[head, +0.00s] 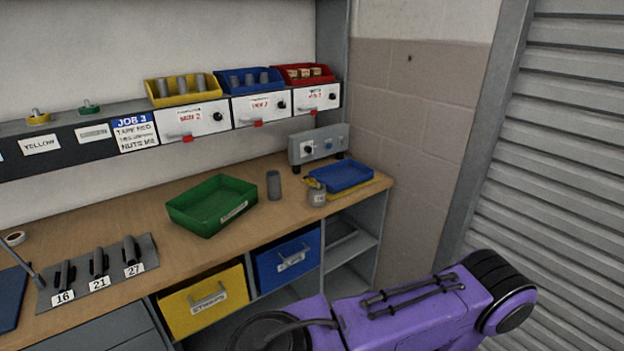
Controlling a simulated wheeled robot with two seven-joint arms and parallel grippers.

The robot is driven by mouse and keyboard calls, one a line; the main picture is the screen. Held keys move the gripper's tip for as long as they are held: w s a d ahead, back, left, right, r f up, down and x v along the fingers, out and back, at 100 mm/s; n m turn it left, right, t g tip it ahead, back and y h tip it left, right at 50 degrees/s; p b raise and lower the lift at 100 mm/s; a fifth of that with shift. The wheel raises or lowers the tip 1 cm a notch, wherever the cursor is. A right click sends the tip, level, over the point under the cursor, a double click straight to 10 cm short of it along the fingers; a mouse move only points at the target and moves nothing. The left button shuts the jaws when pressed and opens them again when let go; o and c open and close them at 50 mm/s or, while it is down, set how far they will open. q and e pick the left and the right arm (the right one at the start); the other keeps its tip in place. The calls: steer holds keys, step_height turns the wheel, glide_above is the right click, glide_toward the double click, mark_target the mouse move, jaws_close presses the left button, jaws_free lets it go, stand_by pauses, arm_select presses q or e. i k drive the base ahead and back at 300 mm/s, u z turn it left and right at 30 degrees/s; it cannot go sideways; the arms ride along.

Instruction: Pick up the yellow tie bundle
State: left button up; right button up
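I cannot make out a yellow tie bundle for certain. A small yellow item (314,183) lies at the left edge of the blue tray (342,176), partly behind a grey cup (317,195); it is too small to identify. A yellow ring-shaped item (38,118) sits on the ledge above the "YELLOW" label, at the far left. Neither gripper is in view. Only a purple arm link of mine shows at the lower right.
A green tray (212,207) and a grey cylinder (274,186) stand on the wooden bench. Yellow (203,303) and blue (288,260) bins sit below it. A grey tool mat (97,272) lies at the left. Yellow, blue and red bins line the shelf.

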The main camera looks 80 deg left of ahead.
mark_target(313, 182)
steer(key=u, duration=0.7)
steer(key=i, duration=0.75)
steer(key=u, duration=0.95)
